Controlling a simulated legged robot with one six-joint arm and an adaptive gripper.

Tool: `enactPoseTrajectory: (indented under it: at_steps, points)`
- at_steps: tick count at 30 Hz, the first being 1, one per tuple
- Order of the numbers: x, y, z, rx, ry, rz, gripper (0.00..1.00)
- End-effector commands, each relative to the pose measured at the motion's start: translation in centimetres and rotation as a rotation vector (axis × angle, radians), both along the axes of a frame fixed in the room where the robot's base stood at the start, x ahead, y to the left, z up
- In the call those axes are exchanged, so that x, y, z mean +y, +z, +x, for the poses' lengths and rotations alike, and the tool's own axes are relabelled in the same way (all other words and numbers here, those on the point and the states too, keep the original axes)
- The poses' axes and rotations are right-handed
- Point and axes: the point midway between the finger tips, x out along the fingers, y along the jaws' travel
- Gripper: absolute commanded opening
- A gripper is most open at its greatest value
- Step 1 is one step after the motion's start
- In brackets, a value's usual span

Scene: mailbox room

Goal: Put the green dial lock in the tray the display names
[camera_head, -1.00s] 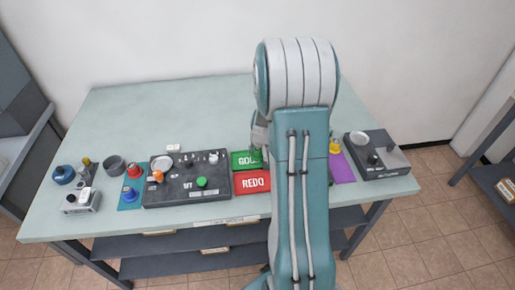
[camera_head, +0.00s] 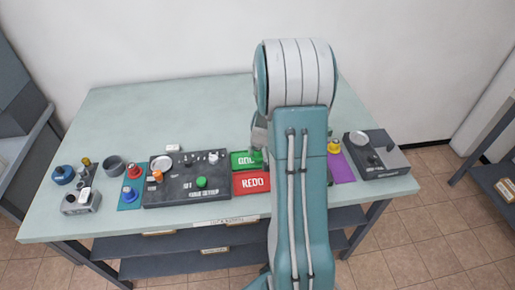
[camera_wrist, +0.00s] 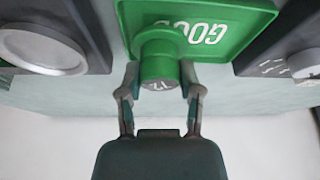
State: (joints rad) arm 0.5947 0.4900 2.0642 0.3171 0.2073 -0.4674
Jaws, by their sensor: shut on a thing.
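The green dial lock (camera_wrist: 159,65) is a short cylinder with a number on its end face, seen in the wrist view. My gripper (camera_wrist: 160,88) has its two fingers shut on the lock from both sides. The lock is over the green tray marked GOOD (camera_wrist: 225,22) and hides part of its lettering. I cannot tell whether it touches the tray floor. In the head view, the green tray (camera_head: 239,161) lies behind the red tray marked REDO (camera_head: 252,183). My arm hides most of my gripper there. I cannot make out a display naming a tray.
A dark panel (camera_head: 165,194) with knobs stands left of the trays, and a second dark unit (camera_head: 385,167) stands at the right. Blue (camera_head: 130,203) and purple (camera_head: 343,170) mats hold other locks. The back of the table (camera_head: 170,112) is clear.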

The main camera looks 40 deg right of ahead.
Motion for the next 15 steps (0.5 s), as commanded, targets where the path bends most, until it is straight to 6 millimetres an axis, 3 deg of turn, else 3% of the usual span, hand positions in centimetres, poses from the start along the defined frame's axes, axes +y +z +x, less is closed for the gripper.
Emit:
enactPoseTrajectory:
  at_steps: [15]
  points:
    - [0.0, -1.4, 0.0, 0.000, 0.000, 0.000, 0.00]
